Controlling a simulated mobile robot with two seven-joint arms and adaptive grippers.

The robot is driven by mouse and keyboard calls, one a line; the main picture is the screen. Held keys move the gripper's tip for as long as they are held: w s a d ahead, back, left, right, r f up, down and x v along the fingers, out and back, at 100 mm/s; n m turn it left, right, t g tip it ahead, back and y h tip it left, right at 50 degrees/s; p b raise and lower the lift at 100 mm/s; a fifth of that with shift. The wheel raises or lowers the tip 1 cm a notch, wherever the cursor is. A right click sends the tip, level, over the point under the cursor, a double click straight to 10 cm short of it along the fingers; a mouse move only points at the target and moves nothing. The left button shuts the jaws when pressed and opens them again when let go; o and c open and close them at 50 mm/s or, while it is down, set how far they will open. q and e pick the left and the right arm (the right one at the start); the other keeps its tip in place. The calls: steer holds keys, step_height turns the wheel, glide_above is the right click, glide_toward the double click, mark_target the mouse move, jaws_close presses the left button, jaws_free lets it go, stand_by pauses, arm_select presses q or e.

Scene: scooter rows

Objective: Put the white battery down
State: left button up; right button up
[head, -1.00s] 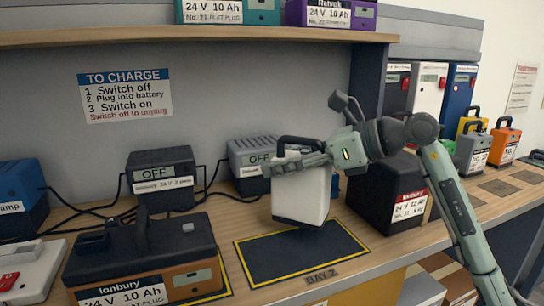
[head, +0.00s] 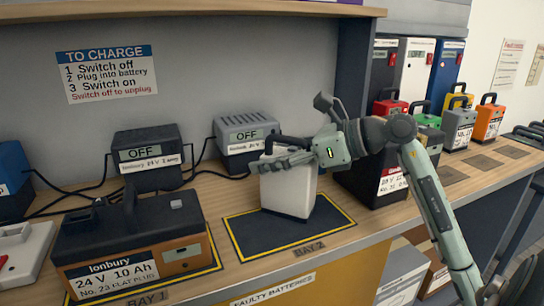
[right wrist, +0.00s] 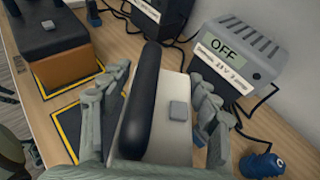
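The white battery (head: 289,193), with a black handle on top, stands upright on the dark yellow-edged Bay 2 mat (head: 325,222), towards its back left part. My right gripper (head: 283,160) is at the battery's top. In the right wrist view, its two fingers (right wrist: 160,85) are spread on either side of the black handle (right wrist: 142,98), with gaps to it. The white battery top (right wrist: 176,130) shows between them. My left gripper is not in view.
The orange-and-black Ionbury battery (head: 135,240) sits on the Bay 1 mat at left. Two grey chargers reading OFF, one dark (head: 150,158) and one lighter (head: 245,138), stand behind with cables. A black battery (head: 370,180) stands right of the gripper. The mat's right part is clear.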

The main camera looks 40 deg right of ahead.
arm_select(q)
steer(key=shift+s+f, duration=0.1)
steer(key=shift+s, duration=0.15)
arm_select(e)
steer(key=shift+o, duration=0.3)
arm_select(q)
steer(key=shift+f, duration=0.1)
arm_select(e)
steer(key=shift+r, duration=0.1)
steer(key=v, duration=0.2)
steer(key=shift+s+d, duration=0.25)
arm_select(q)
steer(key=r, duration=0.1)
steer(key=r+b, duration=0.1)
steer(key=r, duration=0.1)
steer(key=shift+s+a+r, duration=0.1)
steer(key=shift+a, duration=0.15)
arm_select(e)
steer(key=v, duration=0.9)
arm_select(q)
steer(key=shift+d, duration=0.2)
arm_select(e)
steer(key=shift+s+r, duration=0.1)
